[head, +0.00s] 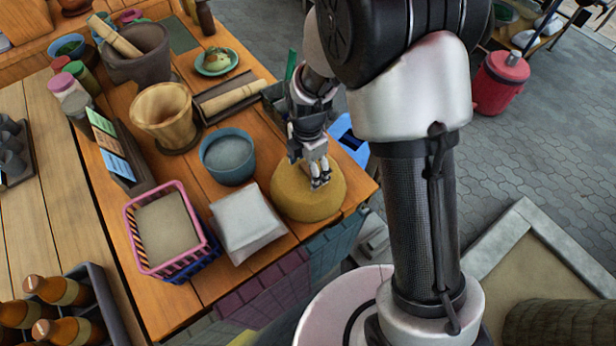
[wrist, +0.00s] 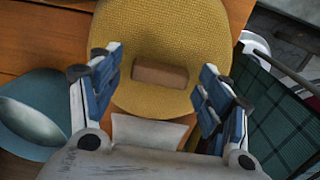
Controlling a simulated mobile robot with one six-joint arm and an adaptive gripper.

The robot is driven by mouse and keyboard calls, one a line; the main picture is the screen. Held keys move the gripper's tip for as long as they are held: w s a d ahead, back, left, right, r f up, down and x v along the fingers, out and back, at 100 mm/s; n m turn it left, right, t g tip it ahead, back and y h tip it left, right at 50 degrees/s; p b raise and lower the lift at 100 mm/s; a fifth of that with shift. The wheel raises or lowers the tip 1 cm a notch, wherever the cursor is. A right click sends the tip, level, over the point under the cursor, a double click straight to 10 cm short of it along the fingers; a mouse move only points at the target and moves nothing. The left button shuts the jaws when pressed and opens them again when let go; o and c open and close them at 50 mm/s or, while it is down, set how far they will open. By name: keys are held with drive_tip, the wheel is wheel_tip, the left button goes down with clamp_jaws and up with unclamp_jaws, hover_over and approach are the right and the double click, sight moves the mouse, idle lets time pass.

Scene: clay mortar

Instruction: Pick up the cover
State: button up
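The cover (head: 296,204) is a round, yellow, woven dome at the right front corner of the wooden table. In the wrist view the cover (wrist: 205,35) fills the upper middle, with a short brown handle (wrist: 160,76) on its top. My gripper (head: 320,182) is just above the cover in the head view and hides part of its top. In the wrist view my gripper (wrist: 158,88) is open, with one blue-padded finger on each side of the handle and gaps between. Whether the fingertips touch the cover cannot be told.
A blue bowl (head: 228,172) stands left of the cover, and a white folded packet (head: 245,222) lies at its lower left. A pink basket (head: 131,232) is further left. A wooden rolling pin (head: 232,96) lies behind. The table's right edge is close.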

drive_tip(key=c, duration=1.4)
